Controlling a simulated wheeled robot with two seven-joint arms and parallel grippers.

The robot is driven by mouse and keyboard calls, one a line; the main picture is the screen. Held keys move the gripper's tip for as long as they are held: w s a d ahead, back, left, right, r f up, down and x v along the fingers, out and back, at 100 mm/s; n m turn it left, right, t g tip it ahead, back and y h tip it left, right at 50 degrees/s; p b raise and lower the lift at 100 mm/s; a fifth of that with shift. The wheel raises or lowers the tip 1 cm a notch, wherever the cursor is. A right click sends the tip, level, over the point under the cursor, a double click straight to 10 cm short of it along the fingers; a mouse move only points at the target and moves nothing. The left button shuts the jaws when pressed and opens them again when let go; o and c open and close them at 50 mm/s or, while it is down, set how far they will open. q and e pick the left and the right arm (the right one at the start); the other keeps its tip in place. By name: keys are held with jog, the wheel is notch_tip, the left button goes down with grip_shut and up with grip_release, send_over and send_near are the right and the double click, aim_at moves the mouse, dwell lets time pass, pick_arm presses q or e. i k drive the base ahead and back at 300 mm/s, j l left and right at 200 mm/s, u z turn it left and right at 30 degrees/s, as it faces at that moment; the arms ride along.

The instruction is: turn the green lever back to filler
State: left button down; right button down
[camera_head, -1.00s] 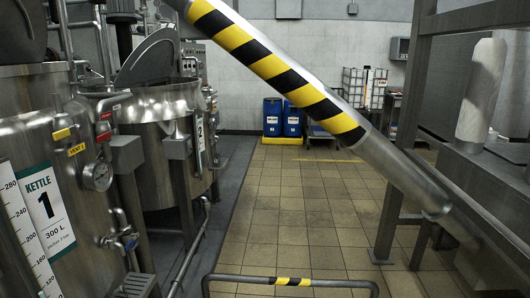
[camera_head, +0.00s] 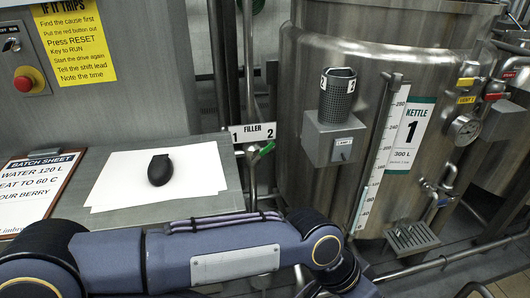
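The green lever (camera_head: 265,149) is small and sits just below a white label plate (camera_head: 254,132) reading 1, FILLER, 2. The plate is on a vertical pipe between the grey bench and the kettle. The lever's green end slants up to the right, under the side of the label marked 2. My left arm crosses the bottom of the view from the left, below the lever and apart from it. Its gripper is below the picture edge. My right gripper is not seen.
The bench at left holds white paper (camera_head: 205,170) with a dark oval object (camera_head: 160,170), and a batch sheet (camera_head: 32,190). A red button (camera_head: 24,82) is above.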

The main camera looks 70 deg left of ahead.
aim_at(254, 161)
jog(key=u, duration=2.45)
jog(key=i+l+u, duration=0.2)
jog(key=u, duration=0.25)
jog(key=i+l+u, duration=0.1)
jog(key=l+u, duration=0.3)
jog(key=i+l+u, duration=0.1)
jog(key=l+u, duration=0.2)
jog(key=u, duration=0.15)
